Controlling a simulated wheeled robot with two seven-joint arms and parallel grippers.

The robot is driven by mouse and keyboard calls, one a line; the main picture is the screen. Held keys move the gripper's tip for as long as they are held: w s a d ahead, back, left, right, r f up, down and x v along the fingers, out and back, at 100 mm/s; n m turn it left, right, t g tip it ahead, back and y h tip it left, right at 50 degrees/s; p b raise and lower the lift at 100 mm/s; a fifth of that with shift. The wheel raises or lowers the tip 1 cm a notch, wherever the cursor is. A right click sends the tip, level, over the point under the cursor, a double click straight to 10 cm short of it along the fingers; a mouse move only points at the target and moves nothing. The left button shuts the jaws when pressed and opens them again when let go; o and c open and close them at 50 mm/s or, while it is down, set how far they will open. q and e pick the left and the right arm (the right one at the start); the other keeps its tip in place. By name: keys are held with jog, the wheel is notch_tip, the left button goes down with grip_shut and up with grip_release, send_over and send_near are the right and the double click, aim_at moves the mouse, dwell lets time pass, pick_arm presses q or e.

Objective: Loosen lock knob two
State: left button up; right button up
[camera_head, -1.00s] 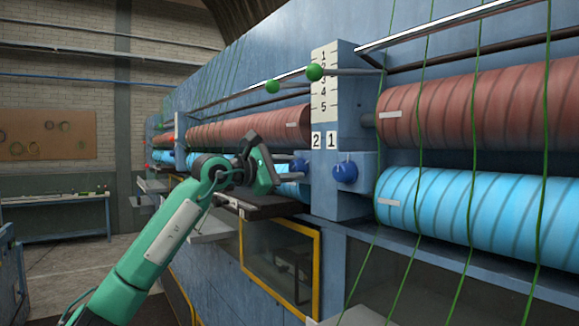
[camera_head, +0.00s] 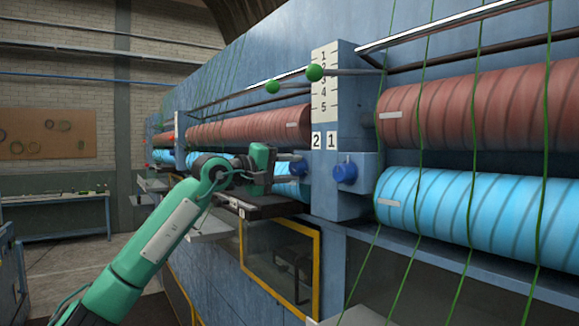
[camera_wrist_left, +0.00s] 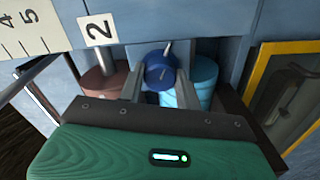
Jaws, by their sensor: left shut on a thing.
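Lock knob two is the blue knob (camera_head: 299,168) on the left face of the blue post, under the label 2 (camera_head: 316,141). In the left wrist view the knob (camera_wrist_left: 159,72) sits between the two grey fingers of my left gripper (camera_wrist_left: 159,88), below the label 2 (camera_wrist_left: 99,29). My left gripper (camera_head: 290,166) is shut on this knob, its green hand reaching in from the left. The fingers hide part of the knob in the head view. My right gripper is in neither view.
Red-brown rollers (camera_head: 455,108) and bright blue rollers (camera_head: 455,207) run along both sides. Green strands (camera_head: 425,110) cross the right side. A yellow-framed window (camera_head: 280,262) is below.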

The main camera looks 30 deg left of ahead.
pick_arm(q)
jog(key=m, duration=0.3)
jog(key=shift+s+a+r+m, duration=0.1)
jog(key=shift+a+r+m, duration=0.05)
jog(key=shift+r+m, duration=0.2)
jog(key=shift+m, duration=1.65)
jog(key=o, duration=1)
jog(key=shift+f, duration=0.15)
